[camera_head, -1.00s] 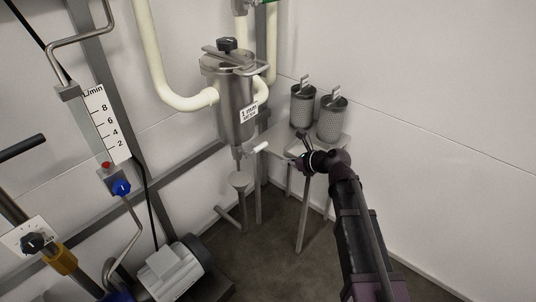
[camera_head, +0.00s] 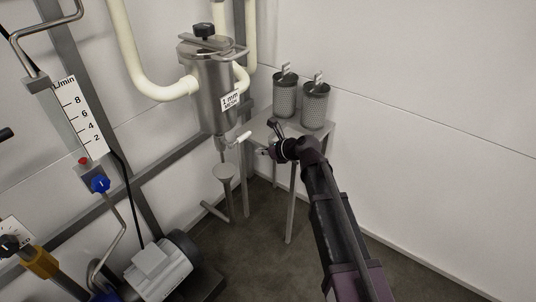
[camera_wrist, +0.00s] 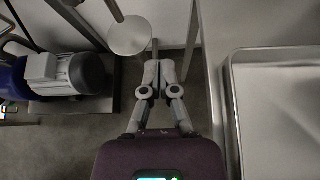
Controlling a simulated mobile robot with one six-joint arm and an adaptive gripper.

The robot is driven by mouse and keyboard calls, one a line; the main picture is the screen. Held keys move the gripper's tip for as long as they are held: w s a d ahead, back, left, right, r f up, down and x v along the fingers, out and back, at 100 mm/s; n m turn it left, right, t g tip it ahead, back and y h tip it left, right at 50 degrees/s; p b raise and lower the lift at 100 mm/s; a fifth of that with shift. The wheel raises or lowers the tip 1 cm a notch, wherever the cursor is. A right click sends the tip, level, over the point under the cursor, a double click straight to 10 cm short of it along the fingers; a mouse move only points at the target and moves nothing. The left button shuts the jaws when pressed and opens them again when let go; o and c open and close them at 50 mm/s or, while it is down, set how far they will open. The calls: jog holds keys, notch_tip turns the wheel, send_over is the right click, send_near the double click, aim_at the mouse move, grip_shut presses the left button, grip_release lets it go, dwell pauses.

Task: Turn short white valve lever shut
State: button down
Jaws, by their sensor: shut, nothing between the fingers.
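The short white valve lever (camera_head: 243,137) sticks out to the right below the steel strainer vessel (camera_head: 207,88) in the head view. The lever is not clearly visible in the wrist view.
A steel table (camera_head: 323,137) with two mesh baskets (camera_head: 315,105) stands behind and right of my gripper; its edge (camera_wrist: 230,110) is close on the right in the wrist view. A motor pump (camera_head: 158,270) is at lower left. Pale pipes (camera_head: 137,70) run above.

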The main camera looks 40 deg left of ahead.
aim_at(240, 139)
jog(key=shift+s+a+r+p, duration=0.1)
jog(key=shift+a+r+p, duration=0.15)
jog(key=shift+a, duration=0.6)
jog(key=shift+s+a+r+p, duration=0.2)
jog(key=shift+a+p, duration=0.2)
jog(key=shift+a, duration=0.5)
jog(key=shift+s+a+r+p, duration=0.1)
jog(key=shift+a+r+p, duration=0.15)
jog(key=shift+a, duration=0.6)
jog(key=shift+w, duration=0.1)
jog(key=shift+w+a+r+p, duration=0.1)
jog(key=shift+a+r+p, duration=0.05)
jog(key=shift+r+p, duration=0.6)
jog(key=shift+f, duration=0.1)
jog(key=shift+f, duration=0.2)
